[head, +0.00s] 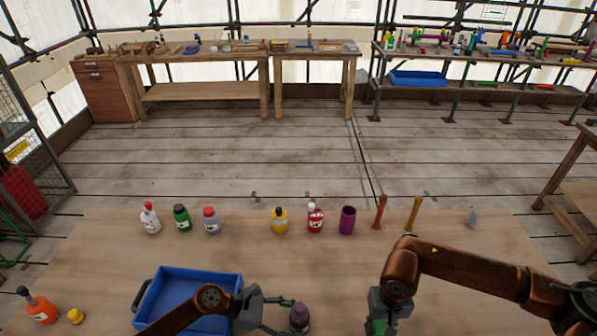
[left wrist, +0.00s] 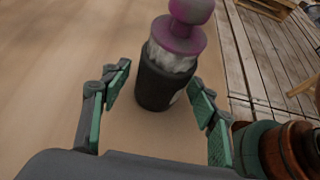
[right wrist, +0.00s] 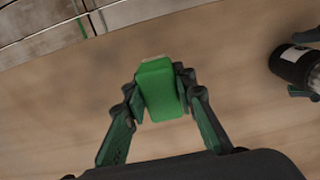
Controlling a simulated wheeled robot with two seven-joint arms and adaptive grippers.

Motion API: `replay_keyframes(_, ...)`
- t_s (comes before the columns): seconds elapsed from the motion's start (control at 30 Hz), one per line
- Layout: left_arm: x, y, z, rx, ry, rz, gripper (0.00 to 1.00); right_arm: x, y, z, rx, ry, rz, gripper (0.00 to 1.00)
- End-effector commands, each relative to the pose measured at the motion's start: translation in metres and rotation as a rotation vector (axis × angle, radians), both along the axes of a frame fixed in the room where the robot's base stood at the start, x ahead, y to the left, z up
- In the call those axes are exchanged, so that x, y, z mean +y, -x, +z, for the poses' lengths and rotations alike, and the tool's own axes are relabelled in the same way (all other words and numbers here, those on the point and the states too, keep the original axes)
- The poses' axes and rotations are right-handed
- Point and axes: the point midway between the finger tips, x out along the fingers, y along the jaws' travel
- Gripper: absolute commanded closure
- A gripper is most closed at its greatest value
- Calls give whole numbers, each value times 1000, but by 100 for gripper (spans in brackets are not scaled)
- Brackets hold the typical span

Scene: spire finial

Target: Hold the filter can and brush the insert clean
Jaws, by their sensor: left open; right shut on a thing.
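The filter can (head: 299,320) is a dark upright cylinder on the near table. In the left wrist view the black can (left wrist: 160,88) holds a whitish insert (left wrist: 170,58) with a purple disc and knob (left wrist: 188,25) on top. My left gripper (head: 284,316) is open, its fingers on either side of the can with gaps showing. My right gripper (right wrist: 160,100) is shut on a green block (right wrist: 158,88), which may be the brush; no bristles show. In the head view the right gripper (head: 380,318) is right of the can, apart from it. The can also shows in the right wrist view (right wrist: 292,68).
A blue tray (head: 190,276) lies left of the can, partly under my left arm. Several bottles, a purple cup (head: 347,220) and two upright sticks (head: 414,213) stand along the far edge. An orange bottle (head: 40,309) and yellow piece (head: 75,316) are at left. The table's middle is clear.

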Motion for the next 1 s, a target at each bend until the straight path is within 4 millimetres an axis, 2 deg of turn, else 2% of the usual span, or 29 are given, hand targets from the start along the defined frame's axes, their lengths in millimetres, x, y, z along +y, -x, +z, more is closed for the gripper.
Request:
replay_keyframes(0.4, -5, 0, -2, 0, 0, 0, 46, 0, 0, -2, 0, 0, -1, 95)
replay_keyframes(0.8, -5, 0, -2, 0, 0, 0, 72, 0, 0, -2, 1, 0, 0, 95)
replay_keyframes(1.0, -5, 0, -2, 0, 0, 0, 73, 0, 0, -2, 1, 0, 0, 95)
